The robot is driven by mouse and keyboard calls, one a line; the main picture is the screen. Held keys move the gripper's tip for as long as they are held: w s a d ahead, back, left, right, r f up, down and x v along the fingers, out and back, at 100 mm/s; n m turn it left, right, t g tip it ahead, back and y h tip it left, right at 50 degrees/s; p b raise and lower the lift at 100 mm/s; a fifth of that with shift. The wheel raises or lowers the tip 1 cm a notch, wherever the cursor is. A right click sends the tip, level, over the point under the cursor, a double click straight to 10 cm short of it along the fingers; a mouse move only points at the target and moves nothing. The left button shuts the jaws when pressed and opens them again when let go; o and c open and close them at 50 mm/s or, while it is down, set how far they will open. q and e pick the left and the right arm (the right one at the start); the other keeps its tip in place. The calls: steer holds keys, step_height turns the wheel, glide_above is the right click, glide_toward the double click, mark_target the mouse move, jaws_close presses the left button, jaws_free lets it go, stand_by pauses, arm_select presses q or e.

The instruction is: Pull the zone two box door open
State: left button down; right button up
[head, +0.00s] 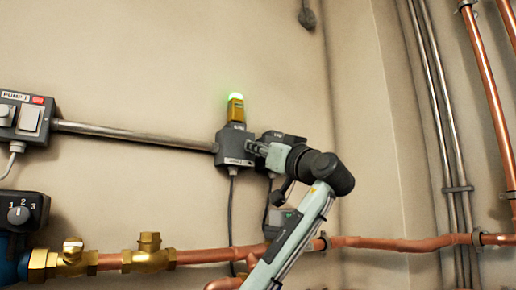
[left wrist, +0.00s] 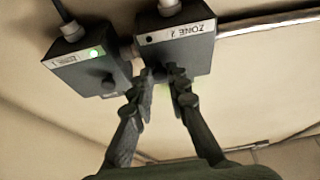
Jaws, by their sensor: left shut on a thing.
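The zone two box (head: 229,146) is a dark grey wall box at the end of a metal conduit. In the left wrist view the box (left wrist: 192,50) carries a white label reading ZONE 2. My left gripper (head: 256,148) reaches its front from the right. In the left wrist view my left gripper's fingertips (left wrist: 161,76) are at the box's face near one edge, shut on a small part of the door, apparently its knob. The fingers mostly hide that part. The door looks closed. My right gripper is in neither view.
A similar grey box (left wrist: 88,66) with a green light and a dark knob sits close beside it. A yellow actuator (head: 236,108) with a lit green top stands above the zone two box. Cables hang below, and a copper pipe (head: 375,243) runs along the wall underneath.

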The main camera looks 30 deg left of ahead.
arm_select(q)
steer(key=shift+f+t+h, duration=0.15)
steer(key=shift+t+h, duration=0.15)
steer(key=shift+t, duration=0.1)
